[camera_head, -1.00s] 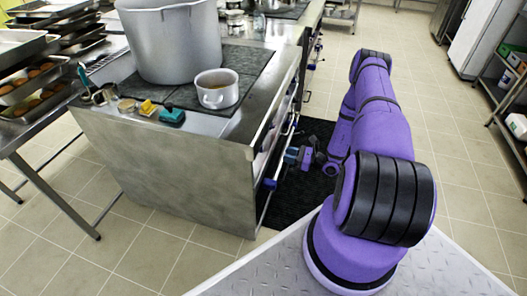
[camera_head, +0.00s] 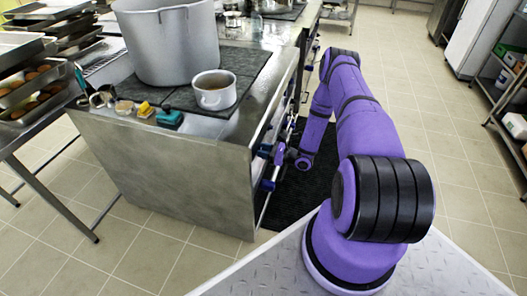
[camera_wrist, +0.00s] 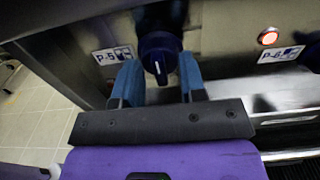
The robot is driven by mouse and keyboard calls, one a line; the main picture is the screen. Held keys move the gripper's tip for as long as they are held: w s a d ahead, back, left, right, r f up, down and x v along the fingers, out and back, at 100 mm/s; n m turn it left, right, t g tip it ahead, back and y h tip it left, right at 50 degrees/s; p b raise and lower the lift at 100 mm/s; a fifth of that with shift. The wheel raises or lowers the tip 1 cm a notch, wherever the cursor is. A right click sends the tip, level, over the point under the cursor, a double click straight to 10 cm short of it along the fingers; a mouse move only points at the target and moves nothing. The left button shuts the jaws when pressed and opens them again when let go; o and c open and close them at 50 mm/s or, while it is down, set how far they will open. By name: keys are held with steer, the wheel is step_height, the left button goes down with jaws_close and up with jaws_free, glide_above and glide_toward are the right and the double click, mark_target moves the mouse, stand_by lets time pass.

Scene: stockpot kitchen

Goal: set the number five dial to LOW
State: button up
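The dark blue dial (camera_wrist: 160,52) is on the stove's front panel in the wrist view, just right of a label reading P-5 (camera_wrist: 114,55). Its white pointer mark points down in the picture, toward my gripper. My gripper (camera_wrist: 158,72) has its two blue fingers apart, one on each side of the dial's lower part. I cannot tell whether the fingers touch it. In the head view my gripper (camera_head: 280,153) is at the stove front, small and partly merged with the knobs. The LOW marking cannot be made out.
A label reading P-6 (camera_wrist: 281,54) and a lit orange-red lamp (camera_wrist: 267,37) are to the right of the dial. A large pot (camera_head: 170,45) and a small pot (camera_head: 215,92) stand on the stove top. A dark mat (camera_head: 297,190) lies on the floor beside the stove.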

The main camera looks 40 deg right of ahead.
jaws_close()
steer(key=m, duration=2.1)
steer(key=shift+d+f+m, duration=0.15)
steer(key=shift+f+m, duration=0.15)
stand_by(0.5)
